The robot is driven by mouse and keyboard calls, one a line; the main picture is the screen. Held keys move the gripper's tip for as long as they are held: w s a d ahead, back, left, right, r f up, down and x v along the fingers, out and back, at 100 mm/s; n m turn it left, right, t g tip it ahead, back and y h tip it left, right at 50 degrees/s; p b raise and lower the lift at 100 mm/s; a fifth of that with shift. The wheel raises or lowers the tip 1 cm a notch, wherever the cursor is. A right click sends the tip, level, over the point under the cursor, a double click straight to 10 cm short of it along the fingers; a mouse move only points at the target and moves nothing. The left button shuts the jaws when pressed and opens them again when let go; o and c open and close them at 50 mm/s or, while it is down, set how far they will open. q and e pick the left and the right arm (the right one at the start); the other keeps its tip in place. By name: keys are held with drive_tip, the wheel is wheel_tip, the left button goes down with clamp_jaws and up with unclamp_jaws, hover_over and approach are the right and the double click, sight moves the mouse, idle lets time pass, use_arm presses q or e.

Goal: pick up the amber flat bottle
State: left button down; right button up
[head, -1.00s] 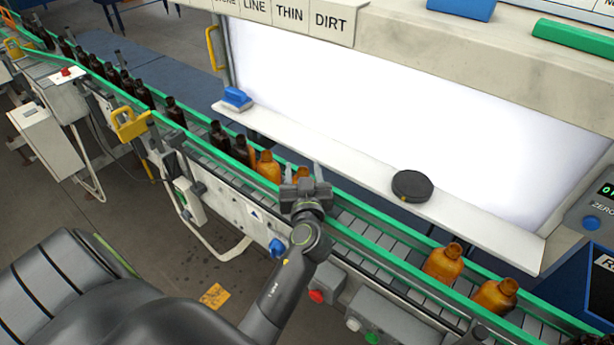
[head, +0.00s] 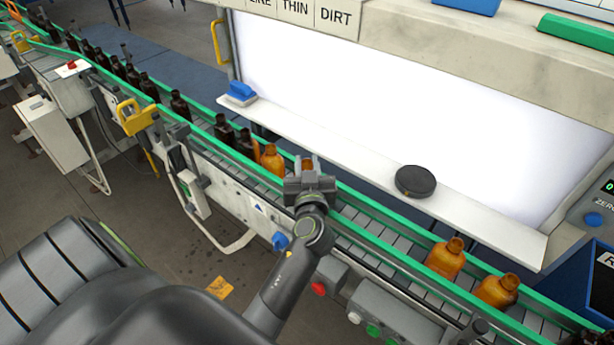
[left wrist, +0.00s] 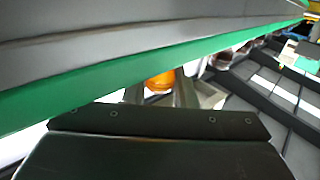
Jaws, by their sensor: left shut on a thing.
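My left gripper (head: 308,168) is over the conveyor in the head view, shut on an amber bottle (head: 307,162). Only the bottle's top shows between the fingers; my gripper hides the rest, so its flat shape cannot be confirmed there. In the left wrist view, the orange body of the held bottle (left wrist: 160,82) shows between the two fingers, beside the green rail. Another amber bottle (head: 272,160) stands just left of my gripper on the conveyor. My right gripper is not in view.
Green guide rails (head: 375,217) line the conveyor. Two amber bottles, one here (head: 445,257) and one here (head: 497,290), stand farther right. Several dark bottles (head: 180,105) queue at left. A black round puck (head: 415,181) and blue block (head: 241,91) sit on the white ledge (head: 330,149).

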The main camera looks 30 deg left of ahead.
use_arm(q)
wheel_tip(320, 180, up, 10)
drive_tip(key=shift+f+b, duration=0.1)
drive_tip(key=shift+b, duration=0.4)
